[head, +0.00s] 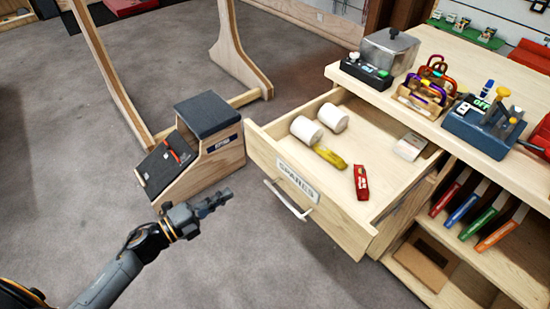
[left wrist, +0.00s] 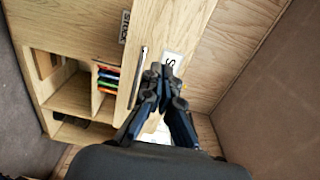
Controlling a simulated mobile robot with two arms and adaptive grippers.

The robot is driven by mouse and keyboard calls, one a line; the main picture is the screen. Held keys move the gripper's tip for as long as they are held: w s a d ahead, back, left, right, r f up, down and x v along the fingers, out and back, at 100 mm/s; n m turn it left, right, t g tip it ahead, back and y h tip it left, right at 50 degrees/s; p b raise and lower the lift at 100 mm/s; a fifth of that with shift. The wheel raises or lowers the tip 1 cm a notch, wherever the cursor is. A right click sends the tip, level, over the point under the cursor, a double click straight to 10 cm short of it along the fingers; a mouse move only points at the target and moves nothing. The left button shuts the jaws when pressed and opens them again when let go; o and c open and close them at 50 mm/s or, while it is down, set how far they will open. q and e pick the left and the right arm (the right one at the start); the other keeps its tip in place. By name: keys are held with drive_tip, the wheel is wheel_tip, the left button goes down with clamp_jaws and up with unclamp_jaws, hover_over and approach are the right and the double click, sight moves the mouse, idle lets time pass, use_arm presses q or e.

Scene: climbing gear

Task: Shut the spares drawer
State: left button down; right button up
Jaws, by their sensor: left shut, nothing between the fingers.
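The spares drawer (head: 340,228) is pulled well out of the wooden bench in the head view. Its front has a SPARES label (head: 298,181) and a metal bar handle (head: 288,200). Inside lie two white rolls (head: 306,130), a yellow item (head: 329,157), a red item (head: 361,182) and a small pale box (head: 410,146). My left gripper (head: 222,197) is shut and empty, in front of the drawer and left of the handle, apart from it. In the left wrist view, my fingers (left wrist: 160,73) partly cover the drawer front (left wrist: 188,35) and its label.
A wooden step box (head: 215,165) with dark pads stands left of the drawer, below a wooden frame (head: 232,55). The bench top (head: 430,115) holds gear. An open shelf with several coloured books (head: 482,215) is to the right. Carpet is clear in front.

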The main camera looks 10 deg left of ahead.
use_arm(q)
drive_tip(key=p, duration=0.2)
approach(273, 165)
drive_tip(key=x, duration=0.5)
drive_tip(key=shift+w+d, duration=0.65)
drive_tip(key=shift+w, duration=0.1)
use_arm(e)
drive_tip(key=shift+s+a+r, duration=0.25)
drive_tip(key=shift+s+r, duration=0.15)
drive_tip(key=shift+r, duration=0.2)
drive_tip(key=shift+s+a+r, duration=0.25)
drive_tip(key=shift+s+r, duration=0.1)
drive_tip(key=shift+r, duration=0.2)
drive_tip(key=shift+s, duration=0.2)
use_arm(q)
drive_tip(key=shift+w, duration=0.1)
